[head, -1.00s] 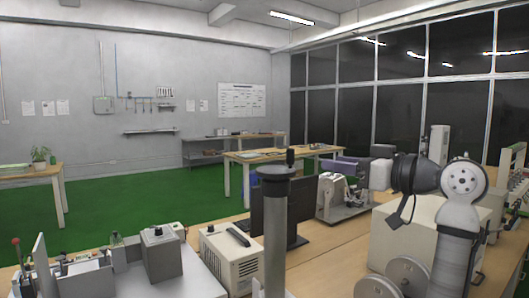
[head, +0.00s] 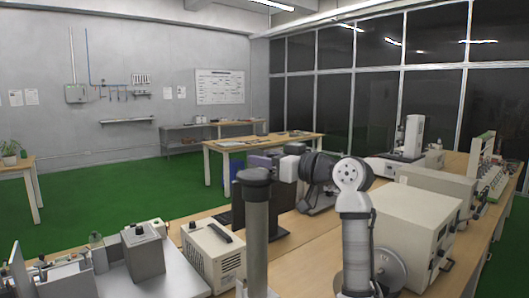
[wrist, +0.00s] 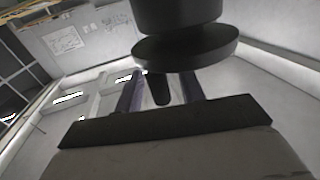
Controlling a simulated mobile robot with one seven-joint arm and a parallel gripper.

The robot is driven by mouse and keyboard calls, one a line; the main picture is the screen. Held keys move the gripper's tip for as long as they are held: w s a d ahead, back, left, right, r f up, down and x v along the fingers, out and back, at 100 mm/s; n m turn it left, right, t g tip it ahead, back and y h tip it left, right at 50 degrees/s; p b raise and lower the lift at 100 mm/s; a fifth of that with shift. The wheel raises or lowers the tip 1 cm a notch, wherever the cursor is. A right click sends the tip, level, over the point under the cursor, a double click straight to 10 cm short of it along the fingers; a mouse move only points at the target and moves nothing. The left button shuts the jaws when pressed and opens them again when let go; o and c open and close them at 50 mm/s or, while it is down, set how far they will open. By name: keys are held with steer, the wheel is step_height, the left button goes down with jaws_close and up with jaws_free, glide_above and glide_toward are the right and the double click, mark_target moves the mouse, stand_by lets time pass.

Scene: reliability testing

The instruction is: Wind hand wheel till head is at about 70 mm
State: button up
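A black round wheel (head: 257,174) tops a grey upright column (head: 256,235) in the head view; I take it to be the hand wheel. In the wrist view the wheel (wrist: 185,47) appears as a dark disc, with a short dark handle (wrist: 160,90) sticking out from it. My gripper (wrist: 161,84) has its two purplish fingers on either side of this handle, with gaps showing on both sides. In the head view my gripper (head: 286,168) is just right of the wheel, partly hidden. No millimetre scale is readable.
A long wooden bench carries a grey box (head: 142,250), a cream instrument with a handle (head: 213,252) and a large cream cabinet (head: 415,228). A dark monitor stands behind the column. Green floor (head: 110,210) is open beyond the bench.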

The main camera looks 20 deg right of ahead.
steer(key=shift+w+a, duration=0.2)
steer(key=shift+w, duration=0.1)
jaws_close()
steer(key=h, duration=0.1)
steer(key=m+t+b, duration=0.1)
steer(key=h+b, duration=0.1)
steer(key=shift+s+f+m+h, duration=0.25)
steer(key=shift+m+h, duration=0.05)
steer(key=shift+m, duration=0.1)
steer(key=shift+s+d+r+m+t+h+b, duration=0.15)
steer(key=shift+m+t+h+b, duration=0.2)
steer(key=shift+m+h, duration=0.4)
steer(key=shift+s+m+t+h+b, duration=0.1)
steer(key=shift+m+t+h+b, duration=0.25)
steer(key=shift+h, duration=0.7)
steer(key=shift+s+d+r+m+t+h+b, duration=0.15)
steer(key=shift+m+h+b, duration=0.25)
steer(key=shift+m+h, duration=0.4)
steer(key=shift+a+f, duration=0.1)
jaws_free()
steer(key=shift+s, duration=0.1)
